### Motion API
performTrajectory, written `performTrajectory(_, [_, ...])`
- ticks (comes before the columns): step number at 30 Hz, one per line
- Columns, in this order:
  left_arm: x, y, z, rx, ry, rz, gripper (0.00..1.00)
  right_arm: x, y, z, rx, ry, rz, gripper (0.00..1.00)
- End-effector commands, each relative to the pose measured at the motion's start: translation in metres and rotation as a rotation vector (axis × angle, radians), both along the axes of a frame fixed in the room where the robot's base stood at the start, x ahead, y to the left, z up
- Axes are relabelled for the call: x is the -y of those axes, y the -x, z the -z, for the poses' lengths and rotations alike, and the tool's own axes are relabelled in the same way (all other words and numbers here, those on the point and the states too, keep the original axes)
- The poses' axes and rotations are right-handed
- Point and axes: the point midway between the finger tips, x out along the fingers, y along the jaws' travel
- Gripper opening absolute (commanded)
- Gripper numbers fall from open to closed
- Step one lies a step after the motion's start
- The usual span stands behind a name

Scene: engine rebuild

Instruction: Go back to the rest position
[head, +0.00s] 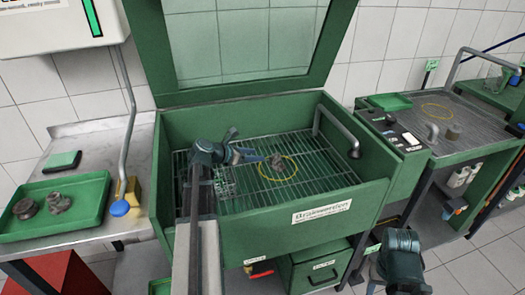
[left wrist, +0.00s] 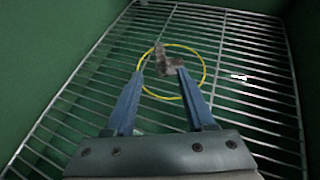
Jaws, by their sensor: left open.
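My left gripper (head: 246,144) is open over the wire rack of the green wash cabinet (head: 335,192). Its two blue fingers are spread in the left wrist view (left wrist: 161,75), with nothing gripped between them. A small grey-brown metal part (head: 277,162) lies on the rack inside a yellow ring (head: 294,170), beyond the fingertips. The part also shows in the left wrist view (left wrist: 170,65), apart from the fingers. My right arm's dark end (head: 400,262) is low at the bottom right, in front of the cabinets; its fingers cannot be made out.
The cabinet's raised lid (head: 165,55) stands behind the basin, and its walls surround my left gripper. A bent grey pipe (head: 338,130) is at the basin's right. A green tray (head: 90,218) with metal parts sits on the left bench. Another wash station (head: 470,140) stands at right.

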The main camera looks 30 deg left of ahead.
Motion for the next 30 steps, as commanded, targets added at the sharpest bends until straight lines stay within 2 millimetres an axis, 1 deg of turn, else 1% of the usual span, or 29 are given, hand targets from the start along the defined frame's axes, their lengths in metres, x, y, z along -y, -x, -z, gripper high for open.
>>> performTrajectory(1, [-0.002,0.006,-0.005,0.000,0.000,-0.001,0.55,0.000,0.000,-0.005,0.000,0.000,0.000,0.50])
performTrajectory(6, [-0.004,0.014,-0.008,0.001,-0.001,0.000,0.55,0.000,0.000,-0.008,0.000,0.000,0.000,0.50])
performTrajectory(23, [-0.005,0.014,-0.008,0.000,-0.001,0.000,0.55,0.000,0.000,-0.008,0.000,0.000,0.000,0.50])
performTrajectory(26, [-0.005,0.014,-0.016,0.000,0.000,0.000,0.55,0.000,0.000,-0.016,0.000,0.000,0.000,0.50])
performTrajectory(30, [-0.005,0.014,-0.043,0.000,0.000,0.000,0.55,0.000,0.000,-0.043,0.000,0.000,0.000,0.50])
